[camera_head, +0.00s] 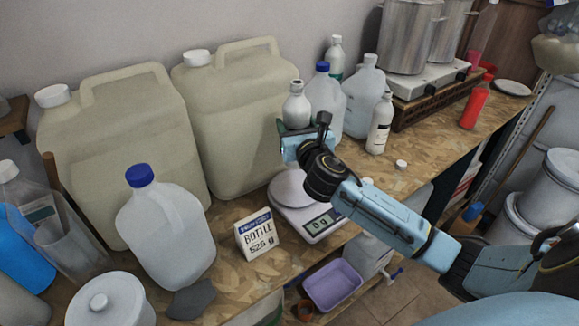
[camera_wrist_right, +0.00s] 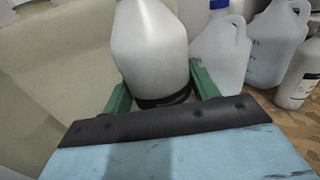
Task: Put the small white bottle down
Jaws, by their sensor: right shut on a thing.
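The small white bottle (camera_head: 296,106) is upright in my right gripper (camera_head: 300,135), in front of the rear beige jug. In the right wrist view, the bottle (camera_wrist_right: 150,45) stands between the two green fingers of the gripper (camera_wrist_right: 160,92), which are shut on it near its dark lower end. In the head view the gripper hides its lower part. A kitchen scale (camera_head: 322,222) is on the bench below the gripper, partly covered by my arm. Its visible pan is bare and its display seems to read 0 g. My left gripper is not in view.
A sign reading BOTTLE 525 g (camera_head: 258,235) stands left of the scale. A blue-capped jug (camera_head: 165,230) and large beige jugs (camera_head: 235,120) crowd the left and back. Another white bottle (camera_head: 380,125) and a loose white cap (camera_head: 400,165) are on the right, with some bare bench between.

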